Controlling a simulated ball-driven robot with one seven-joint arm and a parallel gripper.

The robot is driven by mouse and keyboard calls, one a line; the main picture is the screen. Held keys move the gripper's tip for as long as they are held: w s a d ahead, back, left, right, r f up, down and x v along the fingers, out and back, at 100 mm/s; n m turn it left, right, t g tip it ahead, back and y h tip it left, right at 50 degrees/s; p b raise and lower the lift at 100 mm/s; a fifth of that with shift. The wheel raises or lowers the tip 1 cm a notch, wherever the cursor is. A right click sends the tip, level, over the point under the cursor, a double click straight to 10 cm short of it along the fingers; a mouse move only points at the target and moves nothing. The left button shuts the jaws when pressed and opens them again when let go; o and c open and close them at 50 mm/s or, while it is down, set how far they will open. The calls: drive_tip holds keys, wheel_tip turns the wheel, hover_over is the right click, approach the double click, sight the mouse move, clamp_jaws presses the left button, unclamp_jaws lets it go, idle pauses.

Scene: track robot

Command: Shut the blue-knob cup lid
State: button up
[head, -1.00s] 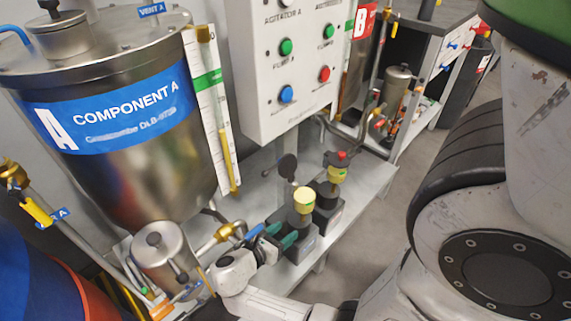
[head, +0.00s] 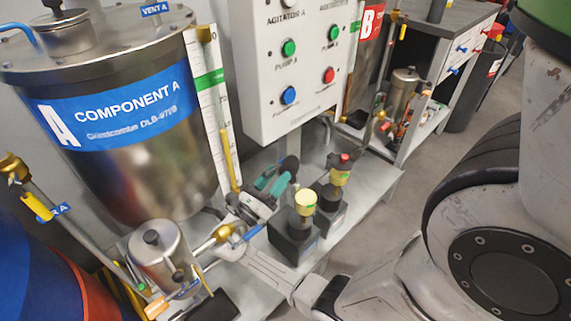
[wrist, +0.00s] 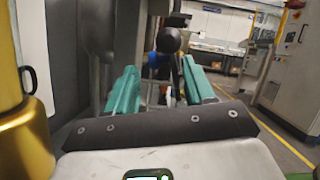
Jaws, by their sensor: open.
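My gripper (head: 277,178) has two teal fingers, and they stand apart in the wrist view (wrist: 158,68) with nothing held between them. A dark round knob-like piece (wrist: 168,40) shows just beyond the fingertips, and a blue piece (wrist: 153,61) lies below and left of it. In the head view a dark round piece (head: 291,166) is at the fingertips, behind the two pumps. I cannot tell whether it touches them. No cup lid with a blue knob can be clearly made out; the gripper and the dark piece may hide it.
A pump with a yellow top (head: 305,199) and one with a red top (head: 341,164) stand on the grey bench right of my gripper. The Component A tank (head: 125,150) is at left, a small metal can (head: 160,258) before it. The control box (head: 290,75) hangs above.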

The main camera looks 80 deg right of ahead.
sight(285, 165)
drive_tip(key=shift+x, duration=2.4)
drive_tip(key=shift+w, duration=0.1)
clamp_jaws()
